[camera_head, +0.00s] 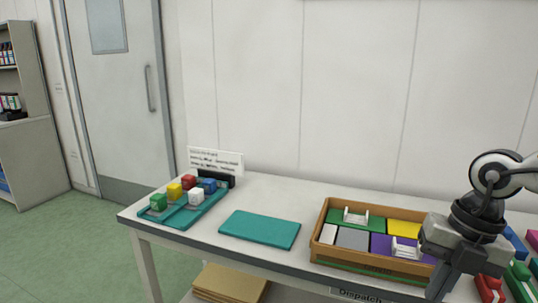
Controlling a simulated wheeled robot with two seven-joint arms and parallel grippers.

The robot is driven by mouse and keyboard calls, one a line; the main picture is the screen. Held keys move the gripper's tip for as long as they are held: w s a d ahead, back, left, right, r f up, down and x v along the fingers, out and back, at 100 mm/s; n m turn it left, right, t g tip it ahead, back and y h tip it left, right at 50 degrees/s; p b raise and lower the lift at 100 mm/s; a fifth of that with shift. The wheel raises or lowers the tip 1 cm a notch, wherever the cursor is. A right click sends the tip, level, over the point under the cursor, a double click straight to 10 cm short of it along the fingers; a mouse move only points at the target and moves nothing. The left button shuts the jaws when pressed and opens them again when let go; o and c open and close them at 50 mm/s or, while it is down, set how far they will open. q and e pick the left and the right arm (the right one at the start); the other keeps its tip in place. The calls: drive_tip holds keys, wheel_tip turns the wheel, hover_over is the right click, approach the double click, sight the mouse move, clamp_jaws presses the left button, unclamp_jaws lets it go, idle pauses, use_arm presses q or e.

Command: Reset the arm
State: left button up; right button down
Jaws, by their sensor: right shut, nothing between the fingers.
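My right arm comes in from the right edge, and its gripper (440,287) points down in front of the right end of the wooden tray. It is shut and holds nothing. It hides the tray's right front corner. My left gripper is not in view.
The wooden tray (316,246) has coloured compartments with white holders. A bare teal mat (260,229) lies left of it. A white sign (216,161) stands behind the bottles. Red and green items (490,288) lie at the right. The white table (285,193) is clear at the back.

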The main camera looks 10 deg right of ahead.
drive_tip(key=s+a+f+m+t+y+p, duration=0.15)
drive_tip(key=a+f+m+t, duration=0.25)
drive_tip(key=f+m+t, duration=0.5)
drive_tip(key=a+f+m+t+y+p, duration=0.1)
drive_tip(key=a+f+m+t+p, duration=0.3)
drive_tip(key=m, duration=0.9)
drive_tip(key=s+a+f+m+g, duration=0.1)
drive_tip(key=s+a+f+m, duration=0.1)
drive_tip(key=a+f, duration=0.1)
drive_tip(key=s+a+f+m+g+h, duration=0.1)
drive_tip(key=s+a+f+m, duration=0.2)
drive_tip(key=a, duration=0.3)
drive_tip(key=shift+m+g, duration=0.3)
drive_tip(key=shift+a, duration=0.1)
